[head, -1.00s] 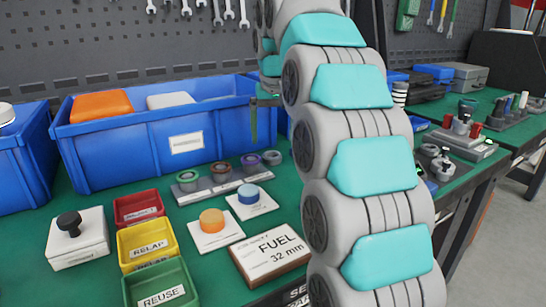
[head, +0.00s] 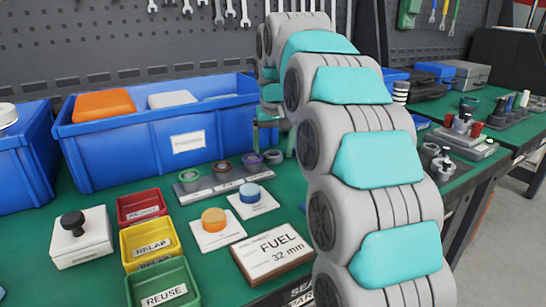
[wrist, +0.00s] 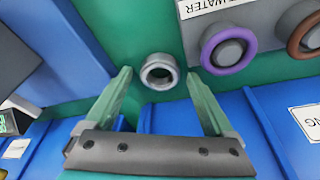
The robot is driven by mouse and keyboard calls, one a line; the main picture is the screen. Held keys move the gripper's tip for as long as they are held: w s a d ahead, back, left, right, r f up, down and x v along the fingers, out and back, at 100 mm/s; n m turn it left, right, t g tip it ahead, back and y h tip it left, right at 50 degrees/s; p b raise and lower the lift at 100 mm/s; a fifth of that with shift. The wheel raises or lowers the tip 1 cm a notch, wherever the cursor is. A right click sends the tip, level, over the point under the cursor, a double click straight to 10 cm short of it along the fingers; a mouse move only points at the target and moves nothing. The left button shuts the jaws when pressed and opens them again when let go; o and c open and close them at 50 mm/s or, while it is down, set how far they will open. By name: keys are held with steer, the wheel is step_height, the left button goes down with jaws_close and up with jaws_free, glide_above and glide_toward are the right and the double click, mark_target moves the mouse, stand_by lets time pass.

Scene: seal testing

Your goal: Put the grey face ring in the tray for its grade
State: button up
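The grey face ring (wrist: 159,72) lies on the green bench in the wrist view, centred ahead of my gripper. It shows small in the head view (head: 273,157), just right of the ring rack. My gripper (wrist: 159,76) is open, with one finger on each side of the ring and the ring not visibly held. In the head view the fingers (head: 271,142) are partly hidden by my arm. Three open trays stand at the front left: red (head: 143,214), its label unreadable, yellow marked RELAP (head: 152,246), and green marked REUSE (head: 165,296).
A grey rack (head: 217,189) holds several coloured rings, close beside the grey ring. Blue bins (head: 120,158) stand behind. White plates with an orange puck (head: 214,220) and a blue puck (head: 250,193), a FUEL 32 mm block (head: 270,257) and a black-knobbed block (head: 80,242) occupy the front.

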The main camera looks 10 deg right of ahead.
mark_target(273, 151)
jaws_close()
stand_by(0.5)
steer(key=shift+r, duration=0.15)
steer(key=shift+r, duration=1.6)
steer(key=s+a+b, duration=0.1)
steer(key=s, duration=0.4)
steer(key=s+a+r+b, duration=0.1)
steer(key=s, duration=0.4)
steer(key=s+a, duration=0.1)
steer(key=s, duration=0.4)
steer(key=shift+r+b, duration=0.25)
steer(key=shift+b, duration=0.15)
steer(key=shift+s, duration=0.4)
